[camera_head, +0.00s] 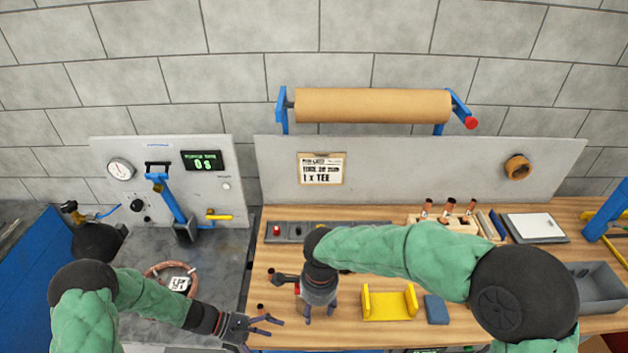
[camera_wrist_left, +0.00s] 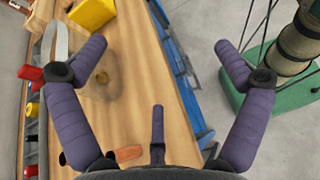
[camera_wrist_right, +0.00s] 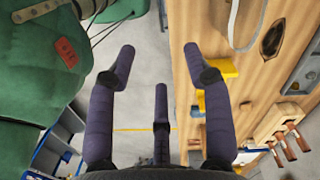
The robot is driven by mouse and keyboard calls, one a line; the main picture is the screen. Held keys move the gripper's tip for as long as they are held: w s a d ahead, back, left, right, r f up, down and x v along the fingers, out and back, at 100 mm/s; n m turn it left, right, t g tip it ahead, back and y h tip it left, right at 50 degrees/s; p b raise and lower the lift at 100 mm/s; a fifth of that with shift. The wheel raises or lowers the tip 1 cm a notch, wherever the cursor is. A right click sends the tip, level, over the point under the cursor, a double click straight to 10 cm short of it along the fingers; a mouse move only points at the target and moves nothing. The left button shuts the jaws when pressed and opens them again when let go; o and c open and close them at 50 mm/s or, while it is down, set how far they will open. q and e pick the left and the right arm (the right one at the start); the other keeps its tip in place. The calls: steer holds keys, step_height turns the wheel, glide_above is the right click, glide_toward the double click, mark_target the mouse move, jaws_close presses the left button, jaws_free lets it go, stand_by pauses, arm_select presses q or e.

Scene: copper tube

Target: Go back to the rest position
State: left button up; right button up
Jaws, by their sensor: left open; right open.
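My right gripper (camera_head: 319,312) is open and empty above the front edge of the wooden bench, left of the yellow holder. In the right wrist view its purple fingers (camera_wrist_right: 165,70) are spread with nothing between them. My left gripper (camera_head: 266,329) is open and empty at the bench's front left corner, close to the right one. In the left wrist view its fingers (camera_wrist_left: 165,60) are spread wide with the bench edge below them.
The yellow holder (camera_head: 388,305) and a blue block (camera_head: 436,309) lie on the wooden bench (camera_head: 350,215). A wooden rack (camera_head: 442,223) with copper pieces stands behind. A grey bin (camera_head: 597,287) is at right. A copper ring (camera_head: 171,267) lies on the grey surface at left.

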steer(key=s+d+f+n+y, duration=0.2)
steer(key=d+f+n, duration=0.1)
steer(key=f, duration=0.6)
steer(key=s+d+f+n+y, duration=0.1)
steer(key=s+d+f+n, duration=0.15)
steer(key=f, duration=0.65)
arm_select(q)
steer(key=s+f+m+g+y, duration=0.1)
steer(key=s+f+m+y, duration=0.7)
steer(key=s+f+m, duration=0.35)
arm_select(e)
steer(key=s+d+f+n, duration=0.4)
steer(key=s+d+f, duration=0.2)
steer(key=s+f, duration=0.4)
arm_select(q)
step_height(320, 180, down, 17)
steer(key=d+m+t+b, duration=0.2)
steer(key=m+b, duration=0.1)
steer(key=b, duration=1.5)
steer(key=shift+w+y, duration=0.4)
steer(key=shift+w, duration=0.05)
arm_select(e)
step_height(320, 180, down, 16)
steer(key=w+a+n+t, duration=0.1)
steer(key=w+a, duration=0.1)
steer(key=shift+w+a, duration=0.15)
steer(key=shift+w, duration=0.05)
